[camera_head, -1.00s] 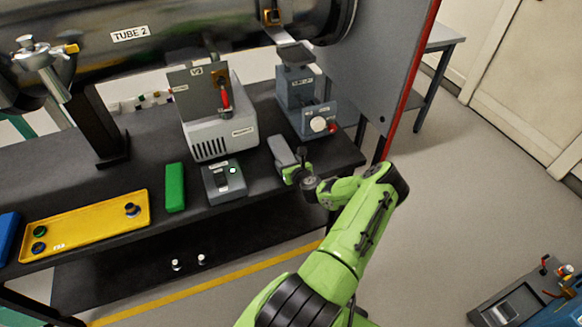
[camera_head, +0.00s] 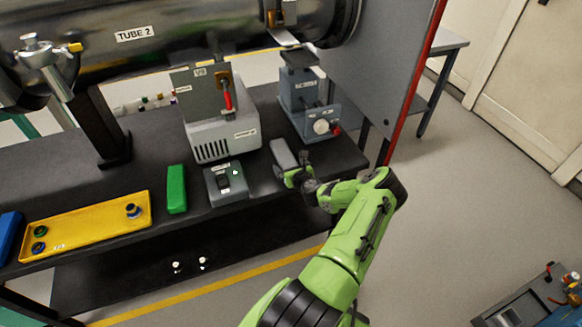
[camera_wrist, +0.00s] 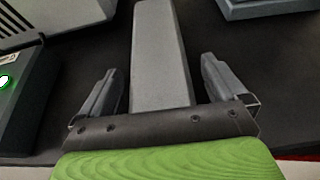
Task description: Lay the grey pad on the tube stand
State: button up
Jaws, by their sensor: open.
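The grey pad (camera_head: 283,153), a long flat-topped block, lies on the dark bench near its front right edge. In the wrist view the pad (camera_wrist: 160,50) runs lengthwise between the two fingers of my gripper (camera_wrist: 160,72). The gripper is open, with a gap visible on each side of the pad. In the head view my gripper (camera_head: 297,172) is at the pad's near end. A blue-grey stand (camera_head: 297,92) with a small flat top is behind the pad, below the tube's right end; it looks like the tube stand. Its top appears bare.
A light grey boxy unit (camera_head: 222,135) and a dark box with a green light (camera_head: 226,184) are left of the pad. A green block (camera_head: 176,188) and yellow tray (camera_head: 90,225) lie further left. A grey panel with a red edge (camera_head: 412,85) stands right of the stand.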

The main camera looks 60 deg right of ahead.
jog(key=p+v, duration=0.3)
jog(key=v, duration=1.9)
jog(key=shift+r+p, duration=0.2)
jog(key=shift+p, duration=0.2)
jog(key=shift+a, duration=0.1)
